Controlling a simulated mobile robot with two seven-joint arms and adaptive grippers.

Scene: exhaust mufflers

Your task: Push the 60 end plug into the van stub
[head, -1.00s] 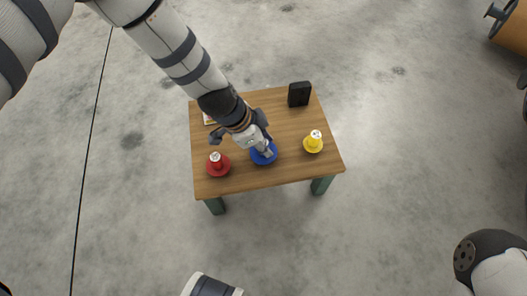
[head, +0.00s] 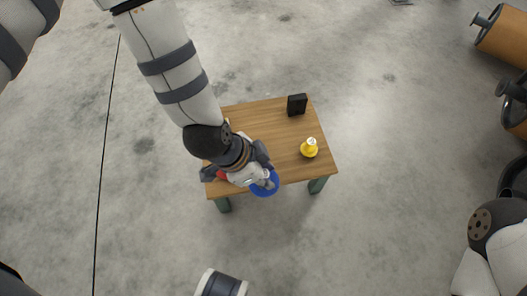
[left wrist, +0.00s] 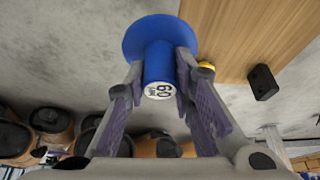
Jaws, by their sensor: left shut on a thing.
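The 60 end plug is blue, with a wide round flange (head: 264,188) and a narrower stem. In the left wrist view its stem end (left wrist: 159,91) carries a white label reading 60. My left gripper (head: 262,177) is shut on the stem, one finger on each side. The plug is held over the front edge of the table and appears lifted clear of it. Mufflers with stubs (head: 483,20) lie at the far right of the head view. I cannot tell which one is the van stub. My right gripper is out of view.
A small wooden table (head: 262,118) carries a yellow plug (head: 309,149) and a black block (head: 297,104). A red plug (head: 221,175) is mostly hidden behind my left gripper. The floor between table and mufflers is clear.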

